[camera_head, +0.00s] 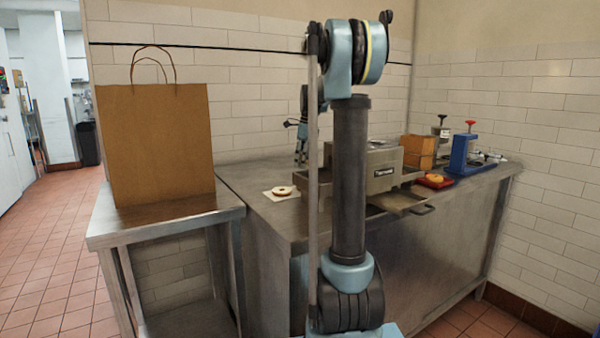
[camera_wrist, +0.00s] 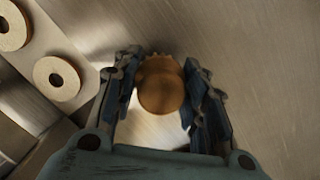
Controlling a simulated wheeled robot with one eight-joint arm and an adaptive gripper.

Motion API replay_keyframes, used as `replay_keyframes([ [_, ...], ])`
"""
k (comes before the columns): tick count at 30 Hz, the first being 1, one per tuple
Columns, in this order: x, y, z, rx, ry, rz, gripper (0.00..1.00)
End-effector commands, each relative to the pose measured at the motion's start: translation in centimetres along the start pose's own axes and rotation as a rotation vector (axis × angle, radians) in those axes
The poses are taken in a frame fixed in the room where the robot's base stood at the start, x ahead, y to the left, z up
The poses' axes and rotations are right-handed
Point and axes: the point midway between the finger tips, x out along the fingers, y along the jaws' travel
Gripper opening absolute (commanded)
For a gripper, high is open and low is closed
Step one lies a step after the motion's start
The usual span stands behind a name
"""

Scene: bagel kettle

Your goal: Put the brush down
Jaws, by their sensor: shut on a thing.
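In the wrist view the brush (camera_wrist: 160,88) shows as a round, brown, wood-coloured shape between the two dark fingers of my gripper (camera_wrist: 162,98). My gripper is shut on it. I see it nearly end-on, so most of its length and its bristles are hidden. A bare metal surface (camera_wrist: 262,60) lies beyond it; I cannot tell whether the brush touches it. In the head view my gripper (camera_head: 299,140) is over the metal counter (camera_head: 250,180), near the back wall, partly hidden by my arm. The brush cannot be made out there.
Two pale rings (camera_wrist: 57,78) lie at the left of the wrist view. On the counter are a bagel (camera_head: 282,190) on white paper, a metal appliance (camera_head: 372,170), a red tray (camera_head: 434,182), a wooden box (camera_head: 420,151) and a blue press (camera_head: 462,155). A paper bag (camera_head: 155,145) stands left.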

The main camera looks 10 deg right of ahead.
Motion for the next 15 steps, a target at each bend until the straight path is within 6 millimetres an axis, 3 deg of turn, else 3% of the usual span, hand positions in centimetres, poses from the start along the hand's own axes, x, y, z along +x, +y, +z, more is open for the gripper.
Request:
replay_keyframes([
  [8,3.4,0.0,-0.5,0.0,0.0,0.0,0.05],
  [15,3.7,0.1,-0.5,-0.001,0.0,0.0,0.05],
])
